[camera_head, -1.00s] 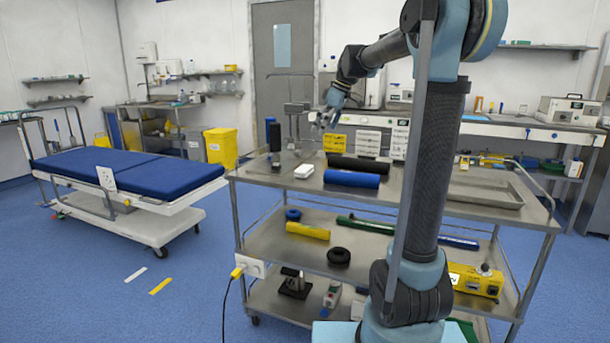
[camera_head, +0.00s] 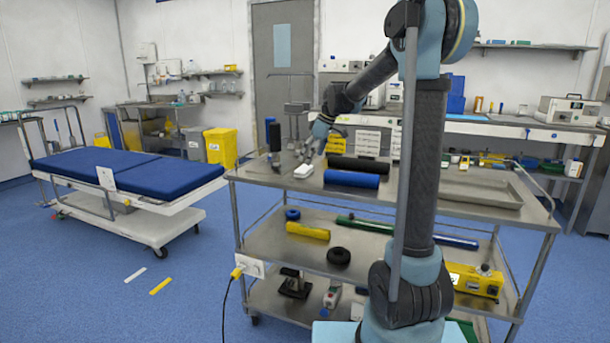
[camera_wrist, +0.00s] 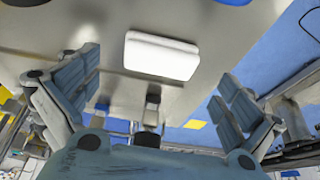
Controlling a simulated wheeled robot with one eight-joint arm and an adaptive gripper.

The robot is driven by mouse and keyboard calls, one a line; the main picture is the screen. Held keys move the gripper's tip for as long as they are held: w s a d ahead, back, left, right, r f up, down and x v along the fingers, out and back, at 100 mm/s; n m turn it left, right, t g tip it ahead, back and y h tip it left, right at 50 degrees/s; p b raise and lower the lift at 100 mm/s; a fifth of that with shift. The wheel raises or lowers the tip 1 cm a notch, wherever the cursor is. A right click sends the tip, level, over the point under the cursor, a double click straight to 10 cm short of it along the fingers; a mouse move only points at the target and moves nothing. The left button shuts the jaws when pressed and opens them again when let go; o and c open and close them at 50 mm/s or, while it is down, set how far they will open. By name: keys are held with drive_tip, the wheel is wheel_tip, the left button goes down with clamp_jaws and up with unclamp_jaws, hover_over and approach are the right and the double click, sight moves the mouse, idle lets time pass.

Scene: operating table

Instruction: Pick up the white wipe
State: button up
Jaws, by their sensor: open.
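The white wipe (camera_head: 304,171) is a small white block lying flat on the top shelf of the metal cart (camera_head: 450,216), left of the blue roll. My gripper (camera_head: 305,156) is just above and behind it, with its fingers pointing down. In the wrist view the wipe (camera_wrist: 161,55) lies ahead of the fingers, near the middle and upper part of the picture. My gripper (camera_wrist: 160,95) is open there, with one finger on each side and nothing between the fingertips. The wipe is apart from both fingers.
A blue roll (camera_head: 351,179) and a black roll (camera_head: 362,164) lie to the right of the wipe. A dark upright bottle (camera_head: 275,138) stands to its left. A shallow metal tray (camera_head: 470,193) is at the cart's right.

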sight(305, 168)
drive_tip(key=shift+x, duration=2.6)
drive_tip(key=shift+r, duration=0.1)
drive_tip(key=c, duration=0.8)
